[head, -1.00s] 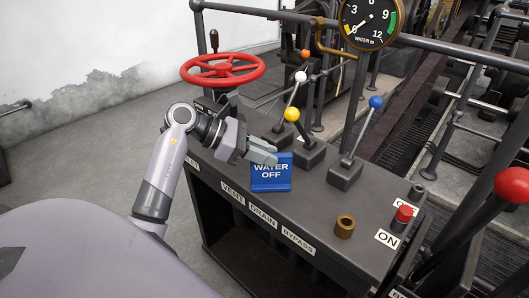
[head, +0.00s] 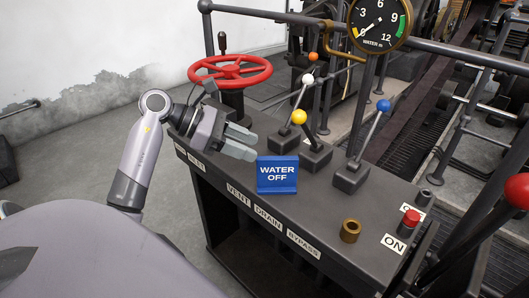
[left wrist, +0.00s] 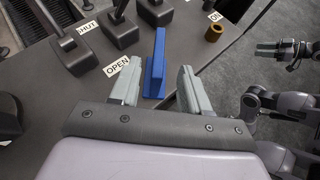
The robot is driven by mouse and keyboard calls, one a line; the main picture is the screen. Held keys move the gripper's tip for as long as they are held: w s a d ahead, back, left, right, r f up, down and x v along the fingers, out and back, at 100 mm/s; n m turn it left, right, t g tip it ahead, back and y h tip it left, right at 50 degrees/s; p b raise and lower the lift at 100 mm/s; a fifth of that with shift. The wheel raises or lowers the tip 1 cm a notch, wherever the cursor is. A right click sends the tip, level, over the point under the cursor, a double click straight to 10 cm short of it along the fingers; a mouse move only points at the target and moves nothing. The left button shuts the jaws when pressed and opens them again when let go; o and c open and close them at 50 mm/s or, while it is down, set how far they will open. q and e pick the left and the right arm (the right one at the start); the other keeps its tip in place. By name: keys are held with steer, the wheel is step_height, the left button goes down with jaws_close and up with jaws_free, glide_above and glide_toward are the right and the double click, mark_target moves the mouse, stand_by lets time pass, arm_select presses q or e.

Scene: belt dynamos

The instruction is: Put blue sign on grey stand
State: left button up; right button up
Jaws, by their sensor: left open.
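The blue sign (head: 277,172), lettered WATER OFF, stands upright on the dark console top near its front edge. In the left wrist view the sign (left wrist: 156,65) shows nearly edge-on, with a blue foot. My left gripper (head: 242,143) is open and empty, just left of the sign and apart from it. In the left wrist view its two fingers (left wrist: 157,90) are spread, with the sign ahead between their lines. I cannot pick out which thing is the grey stand.
The console top (head: 310,205) carries several levers behind the sign, a brass socket (head: 350,230) and a red button (head: 410,217). A red handwheel (head: 230,70) stands behind my left gripper. A railing with a gauge (head: 379,22) runs along the back.

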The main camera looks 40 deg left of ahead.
arm_select(q)
steer(key=v, duration=0.5)
steer(key=shift+s+a+r, duration=0.15)
steer(key=shift+a+r, duration=0.05)
step_height(320, 180, up, 2)
steer(key=n+t+h+p, duration=0.5)
steer(key=n+t, duration=0.2)
steer(key=n, duration=0.6)
glide_above(269, 162)
steer(key=s+d, duration=0.3)
steer(key=s, duration=0.1)
steer(key=s+d+f+n+t+y+p, duration=0.15)
steer(key=f+n+y, duration=0.45)
steer(key=n, duration=0.6)
steer(key=s+d+f+n+y+p, duration=0.1)
steer(key=s+f+n+y+p, duration=0.15)
steer(key=f+n+y, duration=0.65)
steer(key=s+d+f+n+g+h+p, duration=0.2)
steer(key=s+d+f+n+g, duration=0.4)
steer(key=s+n, duration=0.3)
steer(key=shift+s+d+f+n+h+p, duration=0.15)
steer(key=shift+d+f+n+h+p, duration=0.25)
steer(key=shift+d+f+n, duration=0.35)
